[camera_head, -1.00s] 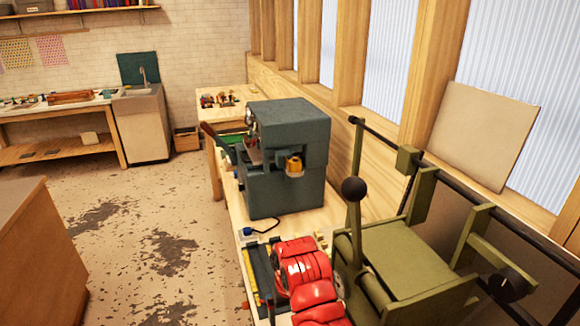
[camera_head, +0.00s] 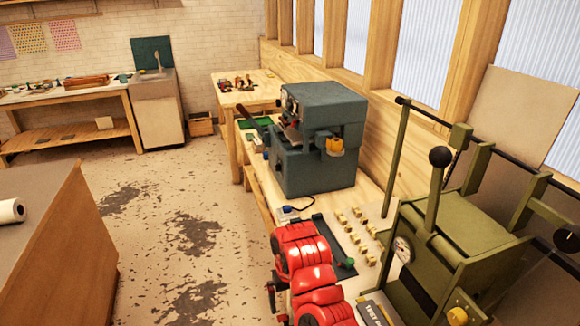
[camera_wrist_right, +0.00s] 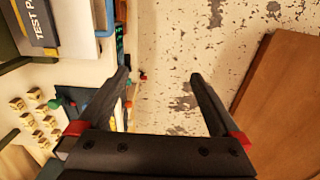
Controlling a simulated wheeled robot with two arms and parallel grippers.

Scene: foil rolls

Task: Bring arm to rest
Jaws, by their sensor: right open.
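My red right arm (camera_head: 318,276) comes in at the bottom middle of the head view, bent above the near end of the workbench. Its gripper is mostly hidden in that view, with only dark parts showing at the arm's left side. In the right wrist view my right gripper (camera_wrist_right: 163,78) has its two dark fingers wide apart with nothing between them. Beyond the fingers is worn, speckled floor. A white roll (camera_head: 11,211) lies on the brown counter (camera_head: 50,190) at the left, far from the gripper. My left gripper is not in view.
The workbench (camera_head: 375,215) carries a blue-grey machine (camera_head: 318,137), small yellowish blocks (camera_head: 352,220) and a green press (camera_head: 465,235) close to my right arm. Open floor (camera_head: 180,220) lies between counter and bench. A sink (camera_head: 157,110) stands at the back.

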